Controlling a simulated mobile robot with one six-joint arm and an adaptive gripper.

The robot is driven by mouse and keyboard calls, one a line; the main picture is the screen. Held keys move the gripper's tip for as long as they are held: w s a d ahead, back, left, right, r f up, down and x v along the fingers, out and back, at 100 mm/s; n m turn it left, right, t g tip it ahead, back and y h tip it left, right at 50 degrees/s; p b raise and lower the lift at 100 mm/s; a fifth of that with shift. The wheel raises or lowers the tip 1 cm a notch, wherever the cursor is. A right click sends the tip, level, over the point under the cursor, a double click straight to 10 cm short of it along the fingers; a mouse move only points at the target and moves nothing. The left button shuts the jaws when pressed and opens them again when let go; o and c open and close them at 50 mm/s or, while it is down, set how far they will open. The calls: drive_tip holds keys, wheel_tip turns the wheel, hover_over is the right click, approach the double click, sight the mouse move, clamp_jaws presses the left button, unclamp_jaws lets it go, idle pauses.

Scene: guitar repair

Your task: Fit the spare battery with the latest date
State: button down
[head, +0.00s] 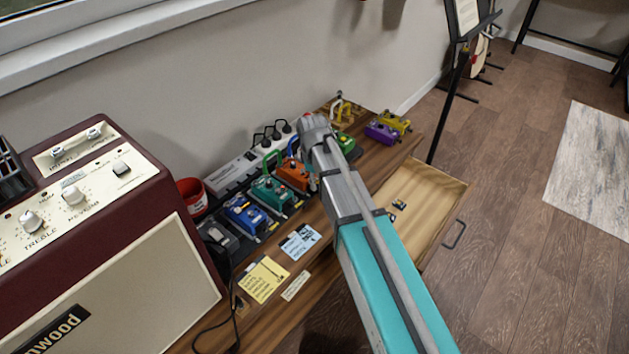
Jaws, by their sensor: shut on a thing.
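My arm (352,200) crosses the picture from the lower right, with its wrist end over the row of pedals. My gripper's fingers and anything in them are hidden behind the wrist. Two small dark items with light and yellowish marks, perhaps batteries, lie in the open drawer (436,188): one here (400,204), the other (392,217) beside the arm. Their dates are too small to read. Effect pedals stand on the bench: blue (245,216), teal (271,193), orange (293,174), green (346,142), purple (380,132) and yellow (396,122).
A maroon amplifier (120,285) fills the left. A power strip (232,173) with plugs runs behind the pedals, near a red cup (192,194). A yellow note (263,279), a blue card (300,241) and a pale strip (296,286) lie in front. A stand (448,100) rises behind the drawer.

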drive_tip(key=shift+f+b, duration=0.4)
drive_tip(key=shift+b, duration=0.05)
idle(0.6)
drive_tip(key=shift+c, duration=1.7)
unclamp_jaws()
drive_tip(key=shift+o, duration=0.3)
drive_tip(key=shift+o, duration=1.4)
drive_tip(key=shift+r, duration=0.2)
